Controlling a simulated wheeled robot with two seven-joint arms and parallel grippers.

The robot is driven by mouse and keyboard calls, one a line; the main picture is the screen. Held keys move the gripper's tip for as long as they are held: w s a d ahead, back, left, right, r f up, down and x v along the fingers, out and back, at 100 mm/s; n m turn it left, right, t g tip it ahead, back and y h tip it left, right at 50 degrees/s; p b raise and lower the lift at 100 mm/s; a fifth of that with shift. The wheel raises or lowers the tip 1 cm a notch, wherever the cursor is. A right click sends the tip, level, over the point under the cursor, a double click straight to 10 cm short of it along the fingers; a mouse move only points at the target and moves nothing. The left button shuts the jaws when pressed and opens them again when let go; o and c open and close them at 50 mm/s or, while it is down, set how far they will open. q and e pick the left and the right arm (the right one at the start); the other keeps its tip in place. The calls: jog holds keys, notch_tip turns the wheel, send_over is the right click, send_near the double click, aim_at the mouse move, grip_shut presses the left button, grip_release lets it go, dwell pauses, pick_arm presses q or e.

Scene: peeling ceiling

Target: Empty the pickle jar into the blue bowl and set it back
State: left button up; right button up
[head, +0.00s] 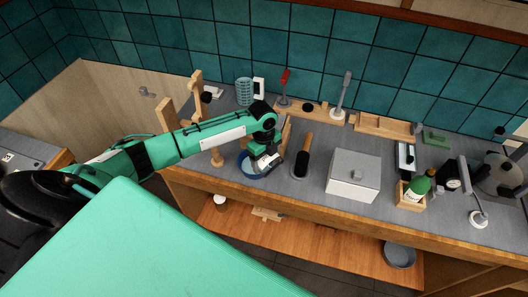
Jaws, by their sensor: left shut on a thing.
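The blue bowl (244,171) sits on the grey counter (230,112) near its front edge, left of the middle. My left gripper (266,161) is directly over the bowl, pointing down, and hides much of its inside and right side. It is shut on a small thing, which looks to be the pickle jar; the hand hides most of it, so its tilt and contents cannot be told. My right gripper is out of view.
A green bottle (417,188) stands in a wooden holder further right. A wooden stand (196,92) rises behind my left arm. A lower shelf (330,252) runs underneath.

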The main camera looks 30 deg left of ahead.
pick_arm(q)
jog(key=shift+d+t+y, duration=0.2)
jog(key=shift+t+y, duration=0.1)
jog(key=shift+y, duration=0.5)
jog(key=shift+r+y, duration=0.1)
jog(key=shift+y, duration=0.3)
jog(key=y, duration=0.1)
jog(key=t+y, duration=0.1)
jog(key=y, duration=0.2)
jog(key=shift+a+r+t+y, duration=0.2)
jog(key=shift+r+t+y, duration=0.05)
jog(key=shift+t+y, duration=0.05)
jog(key=y, duration=0.1)
jog(key=a+t+y, duration=0.1)
jog(key=y, duration=0.3)
jog(key=shift+w+a+f, duration=0.25)
jog(key=shift+w+f, duration=0.05)
jog(key=shift+t, duration=0.3)
